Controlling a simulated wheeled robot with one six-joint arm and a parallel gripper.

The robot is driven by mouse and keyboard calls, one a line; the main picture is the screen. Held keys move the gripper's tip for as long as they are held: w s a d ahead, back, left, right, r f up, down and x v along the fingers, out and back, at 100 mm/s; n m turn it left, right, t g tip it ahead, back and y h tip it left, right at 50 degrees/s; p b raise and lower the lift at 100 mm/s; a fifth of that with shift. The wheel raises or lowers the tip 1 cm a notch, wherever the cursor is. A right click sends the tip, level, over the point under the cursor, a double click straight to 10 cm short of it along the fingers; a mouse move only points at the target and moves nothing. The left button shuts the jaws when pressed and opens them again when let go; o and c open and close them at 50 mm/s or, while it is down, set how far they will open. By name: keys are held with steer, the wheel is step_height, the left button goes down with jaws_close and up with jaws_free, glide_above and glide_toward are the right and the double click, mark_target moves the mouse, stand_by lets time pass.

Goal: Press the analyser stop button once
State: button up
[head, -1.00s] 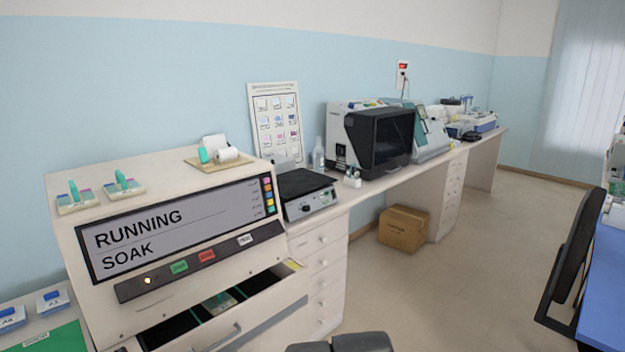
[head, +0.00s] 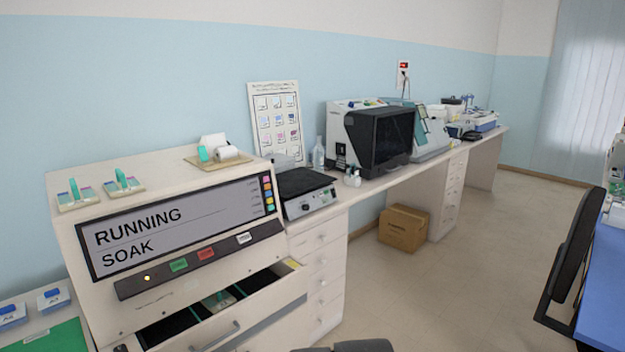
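The analyser (head: 160,310) is a large cream cabinet at the left of the head view. Its screen (head: 190,222) reads RUNNING and SOAK. On the dark strip below the screen sit a lit yellow lamp (head: 147,278), a green button (head: 179,265), a red button (head: 206,254) and a white button (head: 244,238). The labels are too small to read; the red one looks like the stop button. Nothing covers the buttons. My gripper is not recognisable in view; only a dark rounded part, probably of my arm, shows at the bottom edge.
The analyser's drawer (head: 285,294) stands open below the buttons, jutting forward. A hotplate-like device (head: 309,204) and a black-fronted machine (head: 380,140) stand on the bench to the right. A cardboard box (head: 404,229) is on the floor. A chair (head: 575,255) stands at the right; floor between is clear.

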jaws_close()
stand_by(1.1)
